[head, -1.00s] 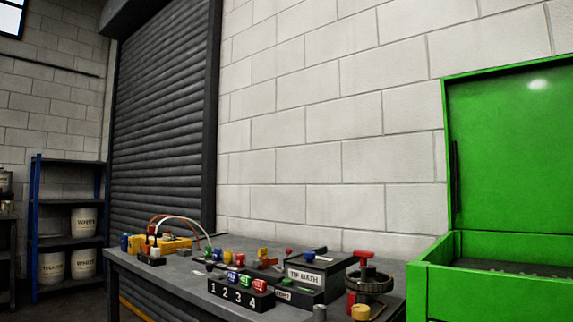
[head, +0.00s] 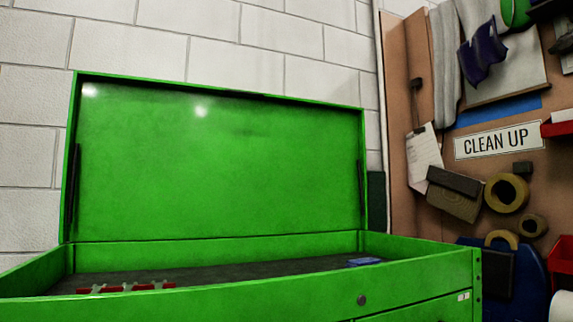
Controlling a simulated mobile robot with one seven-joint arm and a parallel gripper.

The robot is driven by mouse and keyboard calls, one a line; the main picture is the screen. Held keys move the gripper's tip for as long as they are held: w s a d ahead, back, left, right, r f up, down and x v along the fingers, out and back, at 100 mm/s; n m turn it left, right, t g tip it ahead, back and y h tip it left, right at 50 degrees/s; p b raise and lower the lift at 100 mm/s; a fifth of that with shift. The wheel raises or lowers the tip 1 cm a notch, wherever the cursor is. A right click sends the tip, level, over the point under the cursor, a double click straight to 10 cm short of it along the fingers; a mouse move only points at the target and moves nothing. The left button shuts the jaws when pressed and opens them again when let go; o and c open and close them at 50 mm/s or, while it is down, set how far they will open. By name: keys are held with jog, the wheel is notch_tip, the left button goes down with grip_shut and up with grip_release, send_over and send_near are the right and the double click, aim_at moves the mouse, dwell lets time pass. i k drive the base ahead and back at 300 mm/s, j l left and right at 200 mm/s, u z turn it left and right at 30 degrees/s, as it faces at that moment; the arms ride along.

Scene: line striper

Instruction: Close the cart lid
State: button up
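The green cart lid (head: 220,165) stands open and upright at the back of the green cart (head: 300,294) in the head view. A dark strut shows at each side of the raised lid. The cart's shallow top tray is uncovered, with a dark liner (head: 230,272). A red rack (head: 125,287) lies at the tray's front left and a small blue item (head: 364,262) at its right. A round lock (head: 361,300) is on the cart's front. My gripper is not in view.
A brown board (head: 415,85) with a CLEAN UP sign (head: 498,141) is on the right, with tape rolls (head: 506,193), a brush-like block and a clipboard (head: 424,150). A blue item (head: 528,275) stands right of the cart. A white block wall is behind.

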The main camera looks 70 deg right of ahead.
aim_at(146, 159)
jog(key=z, duration=1.6)
